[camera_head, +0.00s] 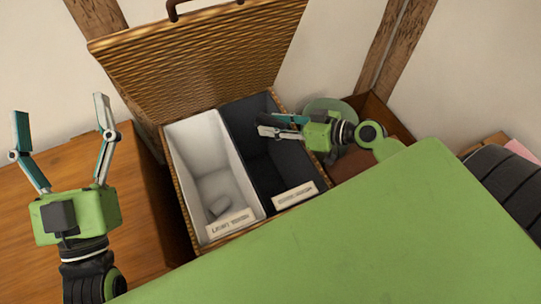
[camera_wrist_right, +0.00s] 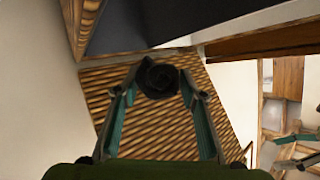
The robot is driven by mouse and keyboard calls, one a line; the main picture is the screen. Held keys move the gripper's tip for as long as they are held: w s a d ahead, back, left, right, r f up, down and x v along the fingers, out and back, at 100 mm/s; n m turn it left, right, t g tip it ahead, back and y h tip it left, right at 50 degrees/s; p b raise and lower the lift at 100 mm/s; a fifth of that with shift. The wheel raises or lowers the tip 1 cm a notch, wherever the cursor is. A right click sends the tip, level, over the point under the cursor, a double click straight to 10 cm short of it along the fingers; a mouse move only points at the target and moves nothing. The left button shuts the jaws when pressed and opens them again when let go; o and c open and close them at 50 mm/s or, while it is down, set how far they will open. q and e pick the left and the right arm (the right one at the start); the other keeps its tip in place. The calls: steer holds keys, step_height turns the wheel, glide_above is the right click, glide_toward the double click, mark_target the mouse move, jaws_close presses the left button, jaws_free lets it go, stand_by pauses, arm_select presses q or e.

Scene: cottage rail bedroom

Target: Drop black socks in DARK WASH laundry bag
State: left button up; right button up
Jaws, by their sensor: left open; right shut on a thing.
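The wicker hamper's lid (camera_head: 205,50) is open. Inside are a white bag (camera_head: 190,140), labelled LIGHT WASH, on the left and a dark bag (camera_head: 245,115) on the right. The dark bag's front label (camera_head: 295,195) is too blurred to read. My right gripper (camera_head: 264,125) is over the dark bag's opening. In the right wrist view it is shut on a rolled black sock bundle (camera_wrist_right: 160,78) between its fingertips. The bundle is hard to make out in the head view against the dark lining. My left gripper (camera_head: 60,108) is open and empty, left of the hamper.
A wooden cabinet (camera_head: 140,215) stands left of the hamper. A green round container (camera_head: 328,106) and a wooden box are right of the hamper.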

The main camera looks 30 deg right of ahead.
steer(key=o, duration=1.1)
steer(key=shift+o, duration=0.2)
steer(key=shift+s, duration=0.1)
steer(key=v, duration=1.2)
